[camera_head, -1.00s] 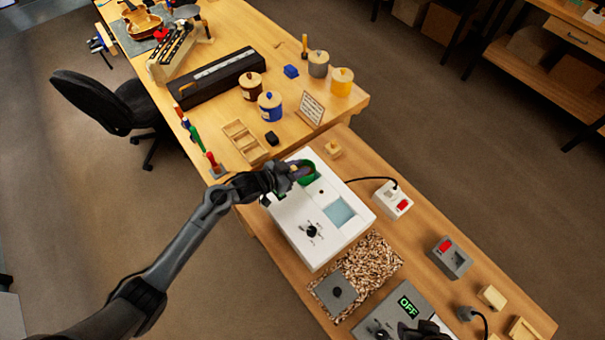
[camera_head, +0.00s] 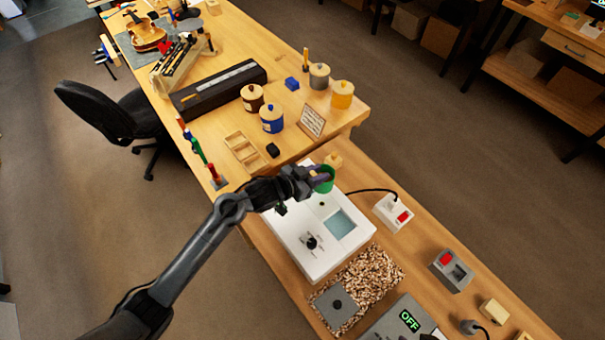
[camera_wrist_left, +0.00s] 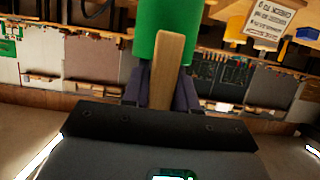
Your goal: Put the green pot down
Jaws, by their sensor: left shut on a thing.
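The green pot (camera_head: 325,183) is held by my left gripper (camera_head: 317,175) over the far end of the white appliance (camera_head: 285,236). In the left wrist view the green pot (camera_wrist_left: 165,22) is upside down in the picture and cut off at the top edge. Its wooden handle (camera_wrist_left: 168,72) lies between the dark fingers of my left gripper (camera_wrist_left: 162,88), which are shut on it. The pot's underside and its exact height above the appliance are hidden. My right gripper cannot be made out.
A small wooden block (camera_head: 334,160) stands just beyond the pot. A white socket box (camera_head: 393,212) with a red switch is to the right, with a black cable. A tray of wood chips (camera_head: 370,275) is nearer.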

